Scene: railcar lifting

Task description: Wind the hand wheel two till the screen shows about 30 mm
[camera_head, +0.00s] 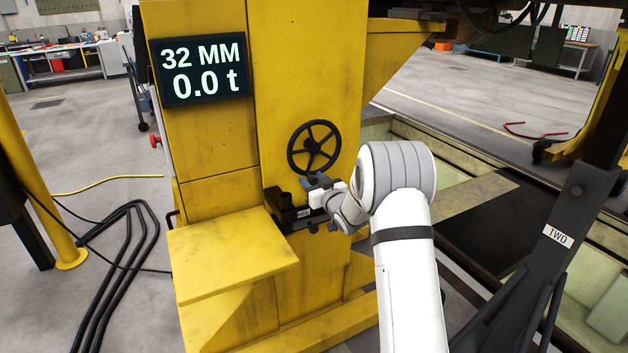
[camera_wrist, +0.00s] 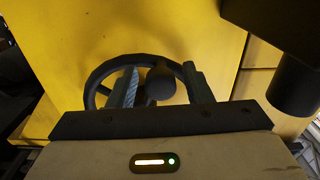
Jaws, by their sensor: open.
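The screen (camera_head: 203,71) on the yellow column reads 32 MM and 0.0 t. The black spoked hand wheel (camera_head: 315,146) is on the same column, below and right of the screen. My gripper (camera_head: 315,182) is at the wheel's lower rim. In the wrist view, my gripper's two fingers stand apart on either side of the wheel's dark round handle knob (camera_wrist: 160,84), with a gap visible on the right. The wheel rim (camera_wrist: 97,84) curves behind the fingers. A black bracket below the wheel has a small label, partly hidden by my gripper.
A yellow ledge (camera_head: 232,255) juts out below and left of the wheel. A dark post (camera_head: 560,205) at the right bears a TWO label (camera_head: 558,236). A dark cylinder (camera_wrist: 292,86) is close to the right in the wrist view.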

